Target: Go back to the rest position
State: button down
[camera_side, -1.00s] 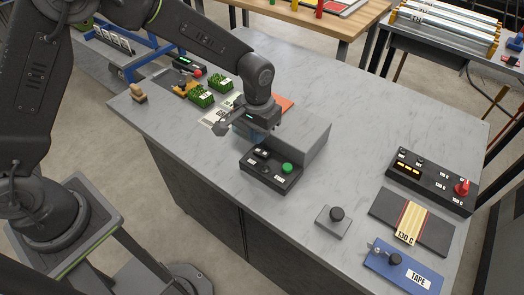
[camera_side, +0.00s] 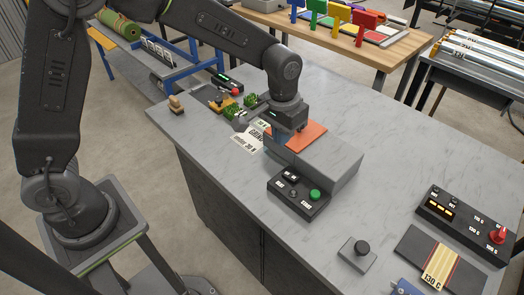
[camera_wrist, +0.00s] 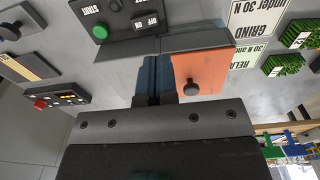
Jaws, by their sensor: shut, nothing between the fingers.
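My gripper (camera_wrist: 154,99) is shut and empty, its fingertips close together at the top of the wrist view. The fingertips are hard to make out there.
A black control box (camera_side: 298,197) with a green button stands at the near end of the grey machine (camera_side: 335,164). Green turf pieces (camera_side: 232,112) and printed cards (camera_side: 250,142) lie left of my gripper. A knobbed block (camera_side: 356,254) and a dial panel (camera_side: 462,225) stand at right.

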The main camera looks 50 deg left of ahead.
jog(key=s+a+r+t, duration=0.2)
jog(key=s+a+r, duration=0.5)
jog(key=r, duration=0.4)
jog(key=s+a+r+t, duration=0.2)
jog(key=s+a+t, duration=0.1)
jog(key=s, duration=1.1)
jog(key=shift+s+a+r, duration=0.15)
jog(key=shift+a, duration=0.25)
